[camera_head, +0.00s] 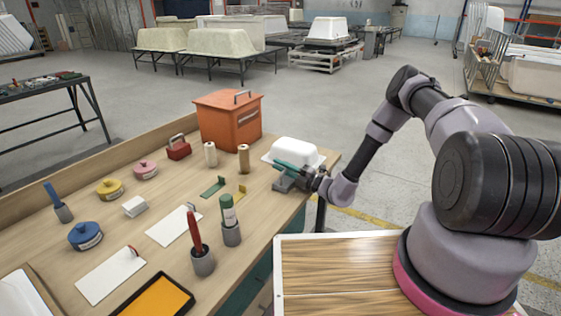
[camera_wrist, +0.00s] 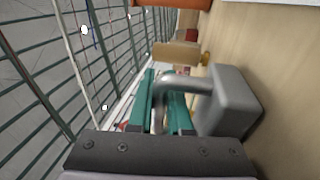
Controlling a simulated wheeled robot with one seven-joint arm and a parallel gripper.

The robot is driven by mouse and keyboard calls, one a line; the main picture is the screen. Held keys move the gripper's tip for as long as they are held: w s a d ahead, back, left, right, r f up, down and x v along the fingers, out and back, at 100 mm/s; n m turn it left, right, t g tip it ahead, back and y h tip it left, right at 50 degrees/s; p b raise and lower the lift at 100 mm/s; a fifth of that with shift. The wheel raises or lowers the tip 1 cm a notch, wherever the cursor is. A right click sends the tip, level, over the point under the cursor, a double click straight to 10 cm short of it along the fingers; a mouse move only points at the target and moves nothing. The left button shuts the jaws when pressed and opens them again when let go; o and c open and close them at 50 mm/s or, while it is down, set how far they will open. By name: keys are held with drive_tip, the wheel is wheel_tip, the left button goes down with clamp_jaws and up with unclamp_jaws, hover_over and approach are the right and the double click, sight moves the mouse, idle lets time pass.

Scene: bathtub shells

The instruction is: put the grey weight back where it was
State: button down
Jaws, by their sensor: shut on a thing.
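The grey weight (camera_head: 283,185) is a grey block with a bent metal handle, at the right side of the workbench in the head view. In the wrist view the block (camera_wrist: 232,100) lies right of my fingers, and its handle passes between them. My gripper (camera_head: 290,168) has teal fingers, which also show in the wrist view (camera_wrist: 166,100), shut on the handle. The weight is just in front of a white tub model (camera_head: 294,152). I cannot tell whether its underside touches the bench.
An orange box (camera_head: 229,120) and a red weight (camera_head: 178,148) stand at the back. A green bracket (camera_head: 213,187) and a yellow bracket (camera_head: 239,192) lie left of the grey weight. A holder with a green-topped tube (camera_head: 231,232) stands nearer. White cards (camera_head: 174,226) lie further left.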

drive_tip(key=c, duration=0.8)
unclamp_jaws()
drive_tip(key=shift+c, duration=0.2)
